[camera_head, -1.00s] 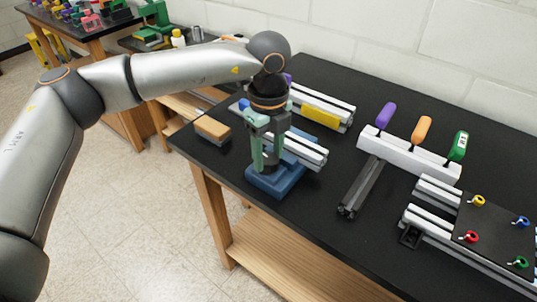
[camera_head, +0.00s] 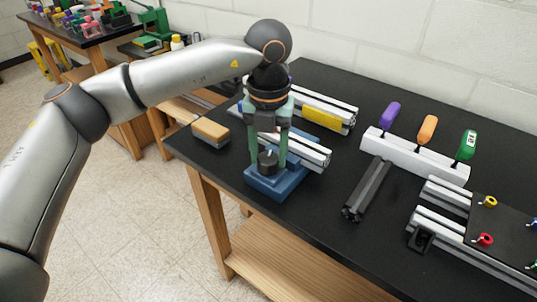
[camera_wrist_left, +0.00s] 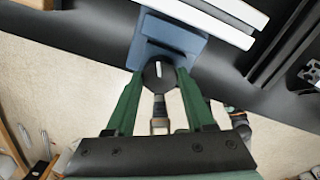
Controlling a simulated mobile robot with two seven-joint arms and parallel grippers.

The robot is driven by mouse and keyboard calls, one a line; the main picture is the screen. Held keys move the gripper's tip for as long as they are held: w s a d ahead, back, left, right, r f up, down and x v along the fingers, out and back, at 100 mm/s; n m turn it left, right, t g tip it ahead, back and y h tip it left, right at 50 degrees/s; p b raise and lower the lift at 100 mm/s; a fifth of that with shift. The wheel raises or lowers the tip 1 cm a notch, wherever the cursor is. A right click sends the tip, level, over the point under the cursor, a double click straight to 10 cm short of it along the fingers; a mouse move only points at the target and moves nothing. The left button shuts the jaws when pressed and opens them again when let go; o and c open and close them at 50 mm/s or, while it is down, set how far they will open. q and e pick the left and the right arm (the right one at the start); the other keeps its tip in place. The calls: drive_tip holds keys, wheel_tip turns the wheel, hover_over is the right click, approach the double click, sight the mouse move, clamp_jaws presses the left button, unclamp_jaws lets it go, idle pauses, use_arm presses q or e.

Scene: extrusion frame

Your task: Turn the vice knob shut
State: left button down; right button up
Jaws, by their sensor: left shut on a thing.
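The blue vice (camera_head: 272,187) stands on the black bench near its front edge, with a light aluminium extrusion (camera_head: 312,153) lying in it. Its black knob (camera_head: 267,160) faces the front of the bench. My left gripper (camera_head: 268,163) reaches down from above, its green fingers shut on the knob, one on each side. In the left wrist view the knob (camera_wrist_left: 158,74) sits between the fingertips, with a pale mark on its face. The vice body (camera_wrist_left: 168,45) shows behind it. My right gripper is in no view.
A wooden-topped block (camera_head: 211,132) lies to the left of the vice. A dark extrusion bar (camera_head: 366,190), a white rack with coloured handles (camera_head: 415,157) and a fixture plate (camera_head: 500,225) stand to the right. A yellow block (camera_head: 322,117) is behind.

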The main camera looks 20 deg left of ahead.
sight(269, 158)
use_arm(q)
drive_tip(key=m+b, duration=0.1)
drive_tip(key=m, duration=1.2)
drive_tip(key=shift+m, duration=0.4)
drive_tip(key=m, duration=0.6)
drive_tip(key=shift+r+b, duration=0.1)
drive_tip(key=shift+b, duration=0.2)
drive_tip(key=m, duration=0.6)
drive_tip(key=shift+m, duration=0.3)
drive_tip(key=shift+c, duration=1.3)
unclamp_jaws()
wheel_tip(269, 158, up, 12)
drive_tip(key=p, duration=0.1)
drive_tip(key=shift+r, duration=0.25)
